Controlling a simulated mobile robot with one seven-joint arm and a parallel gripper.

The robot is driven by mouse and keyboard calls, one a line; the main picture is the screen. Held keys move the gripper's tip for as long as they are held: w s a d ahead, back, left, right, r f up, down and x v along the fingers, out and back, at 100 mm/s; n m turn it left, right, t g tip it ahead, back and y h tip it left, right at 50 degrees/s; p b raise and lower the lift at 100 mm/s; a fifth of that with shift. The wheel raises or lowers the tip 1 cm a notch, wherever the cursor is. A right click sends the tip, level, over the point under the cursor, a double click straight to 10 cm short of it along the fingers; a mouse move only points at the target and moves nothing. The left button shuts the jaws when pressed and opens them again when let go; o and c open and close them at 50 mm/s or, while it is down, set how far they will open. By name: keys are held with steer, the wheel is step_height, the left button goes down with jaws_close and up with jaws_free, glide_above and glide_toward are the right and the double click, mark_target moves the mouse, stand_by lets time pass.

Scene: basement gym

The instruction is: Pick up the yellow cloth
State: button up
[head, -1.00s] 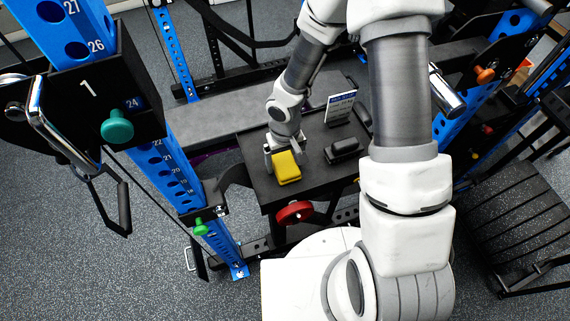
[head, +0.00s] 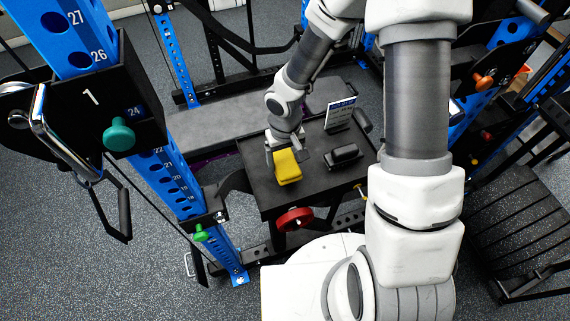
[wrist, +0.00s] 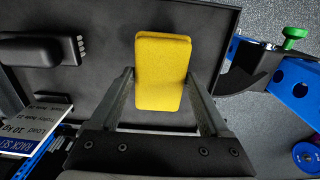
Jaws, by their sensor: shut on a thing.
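The yellow cloth (head: 288,168) is a folded, block-like pad over the left part of a black table (head: 318,187). My gripper (head: 285,157) has its fingers on either side of the cloth. In the wrist view the cloth (wrist: 163,62) stands between the two fingers of my gripper (wrist: 160,80), which close on its sides. The cloth looks slightly tilted in the head view. I cannot tell clearly how far it is above the tabletop.
A black block-like object (head: 343,155) lies right of the cloth, with a small sign (head: 340,115) behind it. Blue rack posts (head: 172,185) stand left. A grey bench (head: 225,117) lies behind the table. A red disc (head: 294,219) is at the table's front.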

steer(key=s+d+r+b, duration=0.5)
steer(key=s+r, duration=0.2)
steer(key=s, duration=0.3)
steer(key=shift+s, duration=0.25)
steer(key=shift+d+r, duration=0.1)
